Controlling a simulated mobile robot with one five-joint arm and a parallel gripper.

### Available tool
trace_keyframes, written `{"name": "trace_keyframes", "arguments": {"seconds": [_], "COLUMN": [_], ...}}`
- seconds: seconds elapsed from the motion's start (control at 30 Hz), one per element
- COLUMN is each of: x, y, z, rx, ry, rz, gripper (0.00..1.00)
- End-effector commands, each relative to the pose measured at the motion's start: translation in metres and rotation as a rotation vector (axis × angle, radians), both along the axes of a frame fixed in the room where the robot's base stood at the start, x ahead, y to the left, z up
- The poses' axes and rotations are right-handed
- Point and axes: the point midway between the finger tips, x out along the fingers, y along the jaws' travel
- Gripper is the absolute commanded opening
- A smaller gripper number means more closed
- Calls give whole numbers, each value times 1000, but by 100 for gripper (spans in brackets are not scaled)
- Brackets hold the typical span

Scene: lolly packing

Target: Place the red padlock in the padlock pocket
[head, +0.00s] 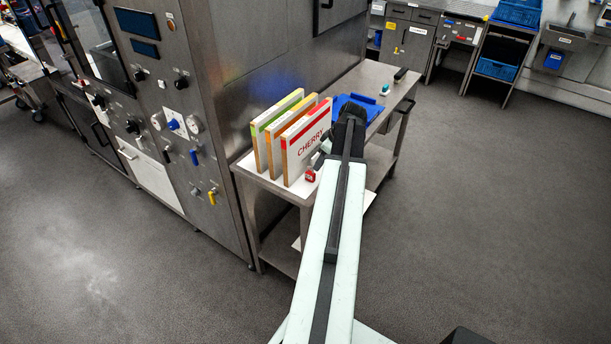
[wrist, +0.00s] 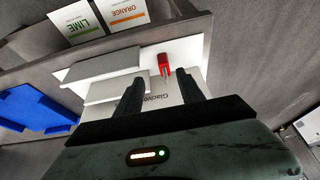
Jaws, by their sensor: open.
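The red padlock (wrist: 163,60) lies on a white surface in the wrist view, its shackle toward my gripper. It also shows in the head view (head: 310,176), on the steel table in front of the box marked CHERRY. My gripper (wrist: 160,76) is open and empty in the wrist view, its fingers spread either side of the padlock's line. The padlock appears beyond the fingertips, not between them. In the head view my gripper (head: 350,110) is dark and partly hidden behind my arm. I cannot make out which part is the padlock pocket.
White raised panels (wrist: 105,62) with partly readable lettering lie near the padlock. Cards marked LIME (wrist: 78,20) and ORANGE (wrist: 120,12) stand behind. A blue tray (wrist: 38,108) is at left. Upright boxes (head: 304,142) stand on the steel table (head: 372,80) beside a large machine.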

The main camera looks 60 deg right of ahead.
Motion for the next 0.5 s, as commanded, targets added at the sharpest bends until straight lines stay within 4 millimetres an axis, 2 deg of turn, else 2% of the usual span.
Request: {"name": "trace_keyframes", "arguments": {"seconds": [0.03, 0.1, 0.27, 0.33, 0.5], "x": [4, 9, 12, 14, 26], "y": [1, 2, 3, 4, 9], "z": [-12, -21, -21, -27, -56], "rx": [0, 0, 0, -1, -1], "ry": [0, 0, 0, 0, 0], "rz": [3, 4, 6, 7, 9], "gripper": [45, 45, 45, 45, 45]}}
